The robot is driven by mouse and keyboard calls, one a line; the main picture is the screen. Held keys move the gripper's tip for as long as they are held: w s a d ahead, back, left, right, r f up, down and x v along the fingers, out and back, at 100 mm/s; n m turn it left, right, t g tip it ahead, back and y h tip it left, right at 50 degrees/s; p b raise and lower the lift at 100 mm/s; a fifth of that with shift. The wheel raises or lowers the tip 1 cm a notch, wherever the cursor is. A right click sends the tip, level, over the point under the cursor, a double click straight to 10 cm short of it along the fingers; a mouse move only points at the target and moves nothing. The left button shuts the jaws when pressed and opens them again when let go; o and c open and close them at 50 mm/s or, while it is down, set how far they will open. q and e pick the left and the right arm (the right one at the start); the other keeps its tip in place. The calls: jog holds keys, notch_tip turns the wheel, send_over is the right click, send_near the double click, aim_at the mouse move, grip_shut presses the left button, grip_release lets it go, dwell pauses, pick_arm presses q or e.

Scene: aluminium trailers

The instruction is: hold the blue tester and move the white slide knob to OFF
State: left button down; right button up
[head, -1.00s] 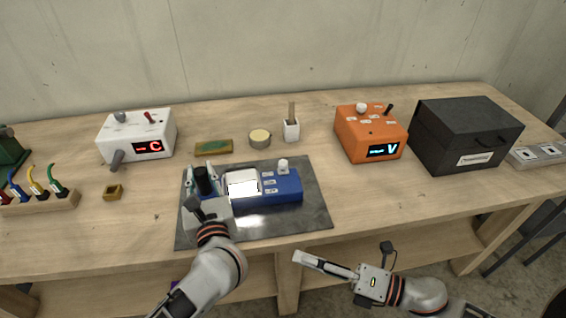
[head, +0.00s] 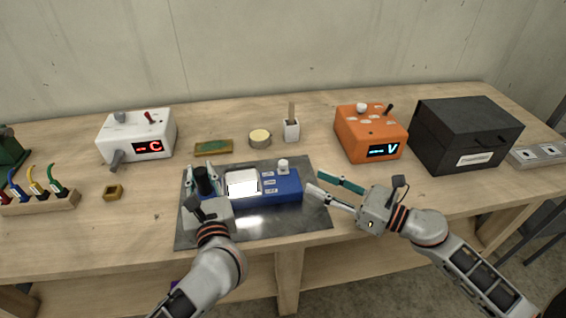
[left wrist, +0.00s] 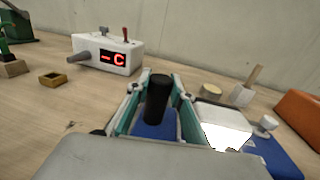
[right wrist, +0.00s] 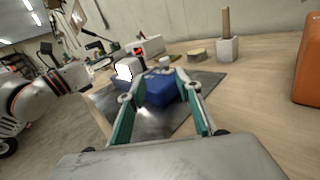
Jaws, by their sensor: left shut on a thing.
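The blue tester (head: 287,189) lies on a dark metal mat (head: 255,228). It has a white screen (head: 242,183) and a white slide knob (head: 283,166) near its right end. My left gripper (head: 202,176) is shut on the black handle (left wrist: 157,98) at the tester's left end. My right gripper (head: 335,190) is open and empty, just right of the tester, its fingers pointing at that end. In the right wrist view the blue tester (right wrist: 160,92) shows beyond the open fingers. The label words beside the knob are too small to read.
A white box with a red display (head: 137,135) stands at the back left. An orange box with a blue display (head: 371,132) and a black case (head: 466,135) stand at the right. A brush holder (head: 291,130), a round tin (head: 260,138) and a green sponge (head: 213,147) stand behind the mat.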

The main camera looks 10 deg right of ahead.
aim_at(283, 162)
jog(key=shift+w+n, duration=0.3)
jog(key=shift+w, duration=0.35)
jog(key=x, duration=1.1)
jog(key=shift+w+a, duration=0.1)
jog(key=shift+w, duration=0.1)
grip_shut()
